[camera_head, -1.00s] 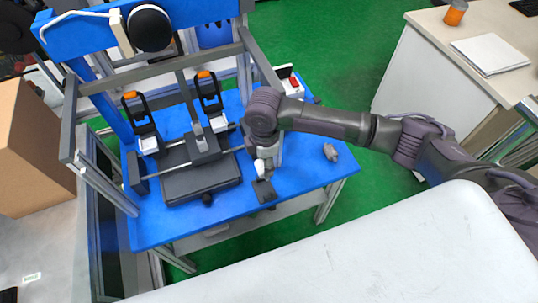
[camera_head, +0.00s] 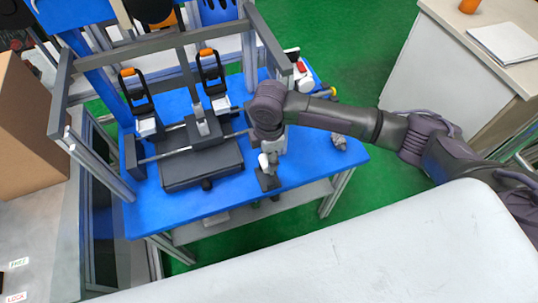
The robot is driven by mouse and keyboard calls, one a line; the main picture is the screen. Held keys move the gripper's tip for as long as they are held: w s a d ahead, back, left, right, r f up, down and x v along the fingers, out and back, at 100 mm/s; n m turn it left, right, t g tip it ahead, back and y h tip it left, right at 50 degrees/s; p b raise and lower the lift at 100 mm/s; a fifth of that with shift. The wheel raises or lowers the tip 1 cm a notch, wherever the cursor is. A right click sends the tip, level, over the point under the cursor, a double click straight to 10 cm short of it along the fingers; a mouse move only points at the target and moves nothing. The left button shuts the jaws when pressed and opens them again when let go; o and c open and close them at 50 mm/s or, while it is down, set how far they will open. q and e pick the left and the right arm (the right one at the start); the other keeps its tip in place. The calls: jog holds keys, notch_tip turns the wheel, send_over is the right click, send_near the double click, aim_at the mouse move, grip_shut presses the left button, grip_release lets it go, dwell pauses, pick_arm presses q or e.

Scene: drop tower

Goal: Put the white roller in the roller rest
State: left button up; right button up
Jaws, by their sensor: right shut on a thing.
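My right gripper (camera_head: 268,158) points down over the front part of the blue table, with its arm coming in from the right. It is shut on the white roller (camera_head: 264,161), a small white piece mostly hidden by the fingers and wrist. Just below it in the picture is a small dark block (camera_head: 268,181) near the table's front edge, which looks like the roller rest. The roller appears right at or just above this block; I cannot tell whether they touch. My left gripper is not in view.
The drop tower's grey frame (camera_head: 155,54) and dark base (camera_head: 200,166) stand left of the gripper. A grey lumpy piece (camera_head: 339,142) lies at the table's right end. A red-and-white switch box (camera_head: 299,72) is behind. A cardboard box (camera_head: 30,130) stands at left.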

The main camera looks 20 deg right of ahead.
jog(key=shift+f+b, duration=0.35)
jog(key=shift+f, duration=0.2)
jog(key=shift+f+b, duration=0.6)
jog(key=shift+f, duration=1.8)
jog(key=o, duration=1.3)
jog(key=shift+r, duration=0.3)
notch_tip(320, 180, up, 12)
jog(key=shift+f, duration=0.25)
